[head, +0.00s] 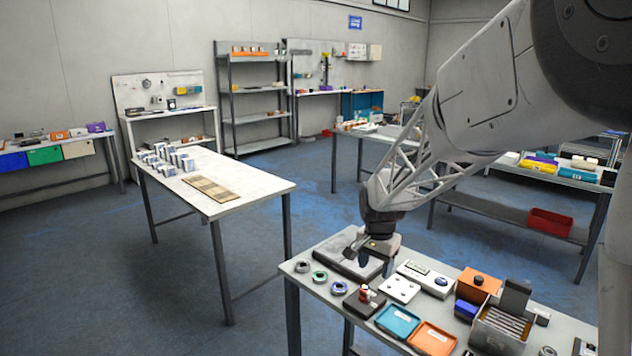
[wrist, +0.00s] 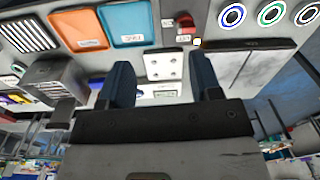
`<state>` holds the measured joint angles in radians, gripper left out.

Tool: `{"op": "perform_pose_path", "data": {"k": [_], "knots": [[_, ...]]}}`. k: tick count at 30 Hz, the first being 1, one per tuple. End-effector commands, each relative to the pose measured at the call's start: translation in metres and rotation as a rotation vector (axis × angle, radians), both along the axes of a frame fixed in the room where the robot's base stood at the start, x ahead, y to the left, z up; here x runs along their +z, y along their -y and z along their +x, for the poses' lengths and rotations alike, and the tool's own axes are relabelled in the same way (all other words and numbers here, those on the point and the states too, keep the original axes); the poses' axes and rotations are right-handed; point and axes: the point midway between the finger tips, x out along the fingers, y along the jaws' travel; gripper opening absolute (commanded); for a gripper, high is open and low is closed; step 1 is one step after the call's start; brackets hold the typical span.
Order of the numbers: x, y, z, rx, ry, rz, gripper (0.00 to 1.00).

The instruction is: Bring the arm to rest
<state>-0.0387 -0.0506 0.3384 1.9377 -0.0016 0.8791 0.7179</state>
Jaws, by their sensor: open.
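My gripper (head: 368,254) hangs above the back left part of the near workbench (head: 299,264), over a grey flat plate (head: 342,262). In the wrist view my gripper (wrist: 160,80) shows two dark fingers held apart, with nothing between them. A white pad with several dots (wrist: 163,67) lies beyond the fingertips there. It also shows in the head view (head: 398,289), to the right of my gripper. My arm comes in from the upper right of the head view. Whether the fingertips touch anything is not clear from the head view.
The bench holds ring-shaped items (head: 320,277), a blue tray (head: 397,321), an orange tray (head: 432,338), a dark box with a red knob (head: 364,301), an orange box (head: 479,285) and a slotted metal rack (head: 500,328). Another table (head: 250,187) stands at the left. Open floor lies between.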

Motion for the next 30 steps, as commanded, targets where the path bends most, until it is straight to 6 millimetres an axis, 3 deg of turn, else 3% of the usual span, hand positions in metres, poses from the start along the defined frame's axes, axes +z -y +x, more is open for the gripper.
{"op": "perform_pose_path", "data": {"k": [3,12,21,30], "knots": [[0.021,0.004,-0.029,0.051,0.019,-0.003,0.58],[0.06,0.012,-0.103,0.188,0.059,-0.013,0.58],[0.085,0.019,-0.18,0.322,0.098,-0.03,0.58],[0.095,0.024,-0.256,0.457,0.135,-0.054,0.58]]}}
